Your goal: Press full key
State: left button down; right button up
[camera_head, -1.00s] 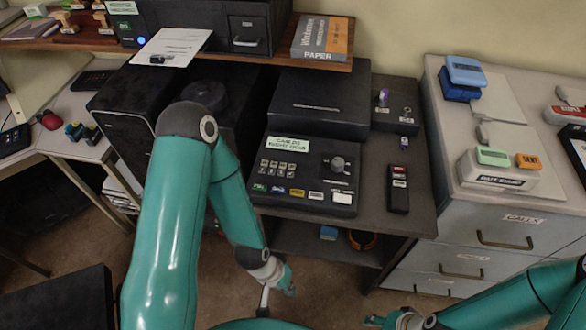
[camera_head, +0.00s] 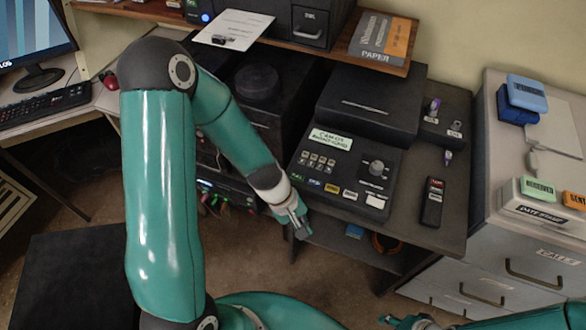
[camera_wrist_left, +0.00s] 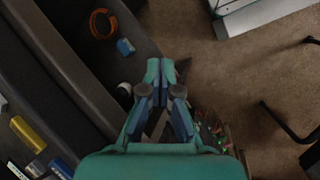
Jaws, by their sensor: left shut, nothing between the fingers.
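The dark console (camera_head: 340,172) stands on the grey desk, with a pale label, a small keypad and a knob (camera_head: 376,168). Along its front edge run a green key (camera_head: 297,178), a blue key (camera_head: 314,183), a yellow key (camera_head: 332,189) and white keys (camera_head: 376,201). Their lettering is too small to read, so I cannot tell which is full. My left gripper (camera_head: 302,228) is shut and empty, in front of the desk edge and apart from the keys. In the left wrist view its fingers (camera_wrist_left: 161,75) point over the floor; a yellow key (camera_wrist_left: 28,134) shows at left. My right gripper (camera_head: 392,321) is partly cut off at the bottom.
A black handset (camera_head: 432,203) lies right of the console. The desk's front edge lies between my left gripper and the keys. An orange ring (camera_head: 386,243) sits on the lower shelf. A drawer cabinet (camera_head: 500,262) stands at right, a computer desk at left.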

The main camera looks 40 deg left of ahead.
pick_arm(q)
jog(key=w+a+r+n+t+h+p, duration=0.1)
jog(key=w+r+n+t, duration=0.15)
jog(key=r, duration=0.45)
jog(key=w+a+r+n+t+h, duration=0.1)
jog(key=w+a+r+n, duration=0.15)
jog(key=r, duration=0.45)
notch_tip(320, 180, up, 6)
jog(key=n+t+p, duration=0.2)
send_over(295, 178)
jog(key=shift+a+r+y, duration=0.1)
jog(key=shift+y, duration=0.2)
jog(key=shift+b, duration=0.3)
notch_tip(295, 178, down, 8)
jog(key=b, duration=0.7)
jog(key=shift+f+b, duration=0.35)
jog(key=shift+f, duration=0.15)
jog(key=shift+f, duration=0.1)
jog(key=shift+w+f+b, duration=0.1)
jog(key=shift+f+b, duration=0.15)
jog(key=shift+b, duration=0.2)
